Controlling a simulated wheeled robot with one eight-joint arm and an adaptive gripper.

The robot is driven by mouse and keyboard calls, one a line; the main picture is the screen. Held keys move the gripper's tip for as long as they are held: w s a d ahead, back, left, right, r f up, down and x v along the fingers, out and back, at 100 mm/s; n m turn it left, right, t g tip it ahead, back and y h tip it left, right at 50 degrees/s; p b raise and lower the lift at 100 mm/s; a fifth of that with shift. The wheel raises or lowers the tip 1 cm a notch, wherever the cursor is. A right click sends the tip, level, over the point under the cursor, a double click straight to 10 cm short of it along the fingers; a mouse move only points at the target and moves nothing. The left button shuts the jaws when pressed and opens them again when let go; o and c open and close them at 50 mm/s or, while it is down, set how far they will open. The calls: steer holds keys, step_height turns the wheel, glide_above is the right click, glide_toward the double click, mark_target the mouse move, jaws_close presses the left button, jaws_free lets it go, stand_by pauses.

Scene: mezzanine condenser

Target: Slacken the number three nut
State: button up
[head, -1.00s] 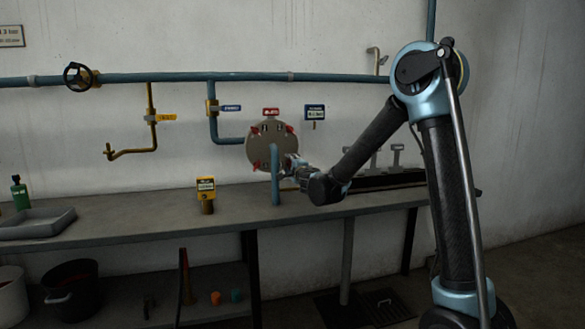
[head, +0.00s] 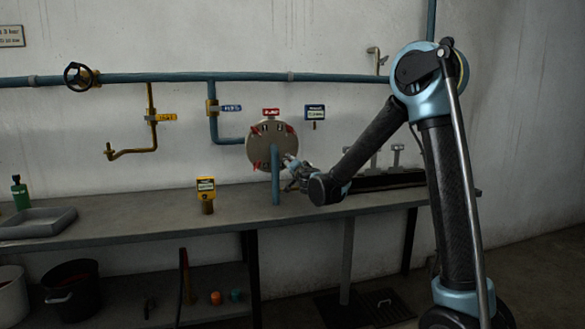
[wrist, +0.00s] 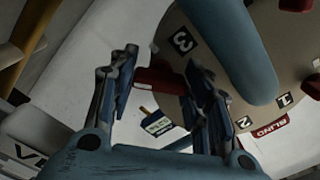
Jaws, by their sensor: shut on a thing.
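A round grey-brown end plate (head: 262,145) stands above the bench in the head view, with several red nuts around its rim. In the wrist view the plate (wrist: 225,75) fills the upper right, with a "3" label (wrist: 183,40). A red nut (wrist: 157,78) sits beside that label, between the fingers of my gripper (wrist: 162,92). My gripper is shut on this nut. In the head view my gripper (head: 290,170) is at the plate's lower right, and the nut there is hidden behind it.
A blue pipe (head: 276,180) stands upright close in front of the plate, just left of my gripper. The bench (head: 130,215) runs below. A yellow device (head: 206,189) and a grey tray (head: 38,222) stand on it to the left.

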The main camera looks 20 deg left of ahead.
stand_by(0.5)
steer(key=o, duration=1.1)
steer(key=shift+f, duration=0.1)
steer(key=shift+c, duration=0.2)
steer(key=m, duration=0.6)
steer(key=shift+m, duration=0.3)
steer(key=m, duration=0.6)
steer(key=shift+m, duration=0.3)
steer(key=v, duration=1.7)
steer(key=s+d+f+n+g+y, duration=0.1)
steer(key=s+d+n+g, duration=0.4)
steer(key=d+n, duration=0.8)
steer(key=shift+s+d+f+n, duration=0.2)
steer(key=shift+s+d+n, duration=0.2)
steer(key=shift+s, duration=0.2)
